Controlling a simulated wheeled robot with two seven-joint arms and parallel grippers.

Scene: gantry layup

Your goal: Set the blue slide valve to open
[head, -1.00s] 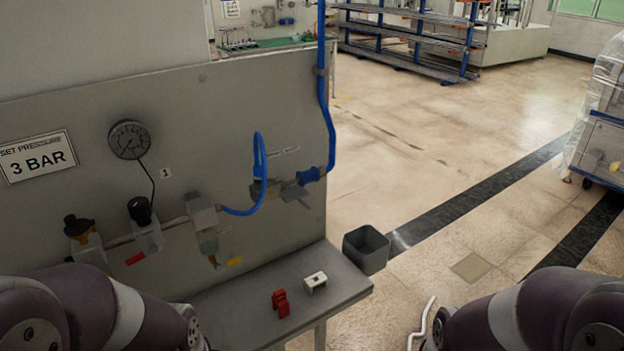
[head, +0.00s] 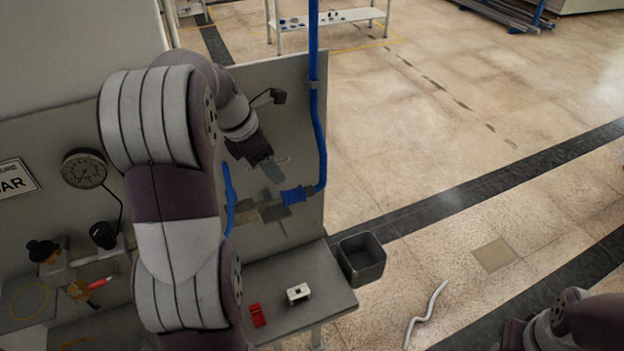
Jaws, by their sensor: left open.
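The blue slide valve (head: 293,196) sits on the panel's air line, at the lower end of the blue hose, near the panel's right edge. Its exact slide position is too small to tell. My left arm reaches up across the panel. My left gripper (head: 268,168) is open just above and to the left of the valve, apart from it in the picture, with nothing seen between its fingers. My right arm shows only at the lower right corner; its gripper is out of view.
A gauge (head: 84,169) and black knobs are on the panel (head: 300,110) at left. A red clip (head: 257,315) and white block (head: 298,293) lie on the ledge (head: 335,299). A dark bin (head: 361,258) stands beside it.

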